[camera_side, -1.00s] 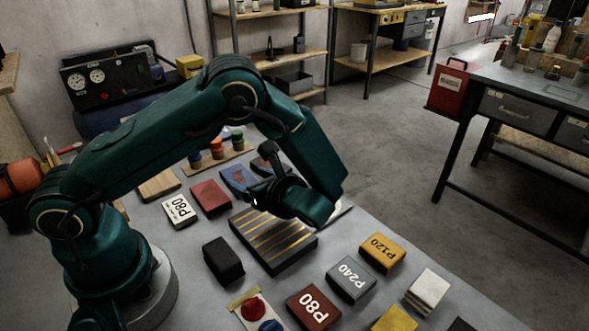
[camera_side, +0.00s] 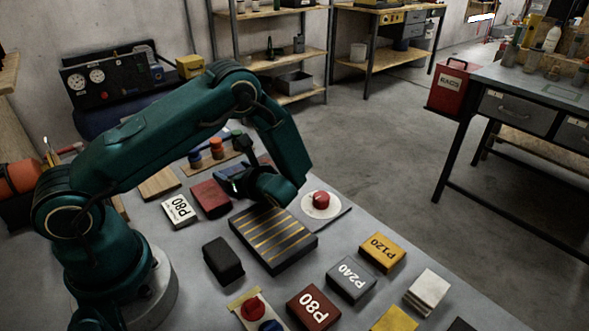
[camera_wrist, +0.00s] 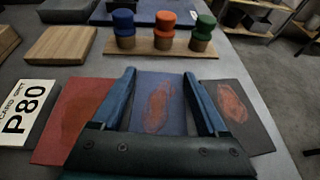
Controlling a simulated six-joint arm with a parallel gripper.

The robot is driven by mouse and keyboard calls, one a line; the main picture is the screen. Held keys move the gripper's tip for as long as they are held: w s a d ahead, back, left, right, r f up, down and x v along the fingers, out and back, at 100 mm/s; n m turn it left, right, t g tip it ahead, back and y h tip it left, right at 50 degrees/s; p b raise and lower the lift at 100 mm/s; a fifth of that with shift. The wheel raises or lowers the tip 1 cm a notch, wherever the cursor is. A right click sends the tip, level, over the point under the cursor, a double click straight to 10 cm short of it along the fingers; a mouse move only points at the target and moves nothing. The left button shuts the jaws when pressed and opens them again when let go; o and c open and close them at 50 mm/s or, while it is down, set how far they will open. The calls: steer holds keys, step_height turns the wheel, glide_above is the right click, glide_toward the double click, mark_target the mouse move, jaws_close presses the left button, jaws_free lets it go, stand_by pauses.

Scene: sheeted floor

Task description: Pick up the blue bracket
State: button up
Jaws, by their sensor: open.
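A flat blue rectangular piece with a reddish patch (camera_wrist: 160,98) lies between my fingers in the wrist view. I cannot make out a bracket shape in it, and no other thing clearly looks like a blue bracket. My gripper (camera_wrist: 160,74) is open and empty, one dark blue finger on each side of the piece. I cannot tell whether the fingers touch it. In the side view my gripper (camera_side: 229,176) is low over the same spot, behind the striped block, and mostly hides the piece.
A red block (camera_wrist: 75,118) lies left of my fingers and a dark piece with an orange patch (camera_wrist: 235,105) right. A wooden strip (camera_wrist: 160,48) with coloured-capped jars stands beyond. The striped block (camera_side: 272,238) and a red button on a white disc (camera_side: 321,206) are nearby.

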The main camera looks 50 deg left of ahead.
jaws_close()
steer(key=shift+r, duration=0.2)
